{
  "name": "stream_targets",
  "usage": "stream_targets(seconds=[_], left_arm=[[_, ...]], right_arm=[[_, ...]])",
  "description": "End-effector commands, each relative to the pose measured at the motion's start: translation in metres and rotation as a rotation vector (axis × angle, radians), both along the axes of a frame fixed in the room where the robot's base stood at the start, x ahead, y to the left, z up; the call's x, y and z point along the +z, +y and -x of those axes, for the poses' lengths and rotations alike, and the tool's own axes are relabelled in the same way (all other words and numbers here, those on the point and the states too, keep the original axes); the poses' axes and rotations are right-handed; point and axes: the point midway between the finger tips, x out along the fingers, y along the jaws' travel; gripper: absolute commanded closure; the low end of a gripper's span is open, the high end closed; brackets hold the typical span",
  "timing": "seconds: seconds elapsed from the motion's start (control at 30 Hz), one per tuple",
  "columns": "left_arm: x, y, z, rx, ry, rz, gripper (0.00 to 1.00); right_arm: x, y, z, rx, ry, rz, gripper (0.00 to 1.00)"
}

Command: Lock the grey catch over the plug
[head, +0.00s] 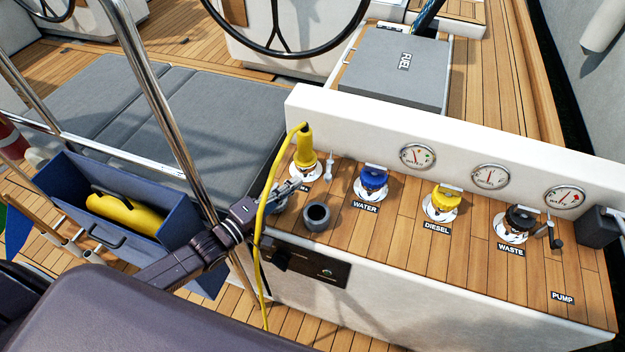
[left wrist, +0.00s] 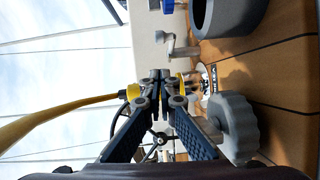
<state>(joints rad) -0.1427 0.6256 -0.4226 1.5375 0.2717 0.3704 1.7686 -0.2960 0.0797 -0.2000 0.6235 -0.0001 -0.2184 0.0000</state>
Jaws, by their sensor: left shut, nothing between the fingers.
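The yellow plug (head: 306,150) stands upright in a round socket at the left end of the teak-topped console, its yellow cable (head: 264,220) running down the front. A small grey upright piece (head: 329,165), apparently the catch, stands just right of the plug. In the left wrist view a grey lever-like piece (left wrist: 182,50) shows above the fingers. My left gripper (head: 295,185) is shut and empty, close in front of the plug's base; I cannot tell whether it touches. In the left wrist view its closed fingertips (left wrist: 160,82) hide most of the plug (left wrist: 133,91).
A grey round cap (head: 278,196) and an open grey cup (head: 317,216) stand close to my left gripper. Blue water (head: 374,181), yellow diesel (head: 444,197) and black waste (head: 518,220) fittings line the console. A steel rail (head: 165,120) rises beside my left arm.

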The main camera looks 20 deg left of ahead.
Motion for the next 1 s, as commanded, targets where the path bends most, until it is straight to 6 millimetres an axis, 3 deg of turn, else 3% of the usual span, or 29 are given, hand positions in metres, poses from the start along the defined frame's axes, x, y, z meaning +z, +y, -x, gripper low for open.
stream_targets(seconds=[0.1,0.4,1.0], left_arm=[[0.002,-0.010,-0.019,0.000,-0.003,0.000,1.00],[-0.002,-0.042,-0.027,0.000,0.000,0.001,1.00],[-0.003,-0.046,-0.028,0.017,0.000,0.001,1.00]], right_arm=[[0.004,0.000,0.002,0.000,0.003,0.001,0.62],[0.013,0.000,0.006,0.000,0.009,0.001,0.62],[0.015,-0.001,0.007,0.000,0.011,0.001,0.62]])
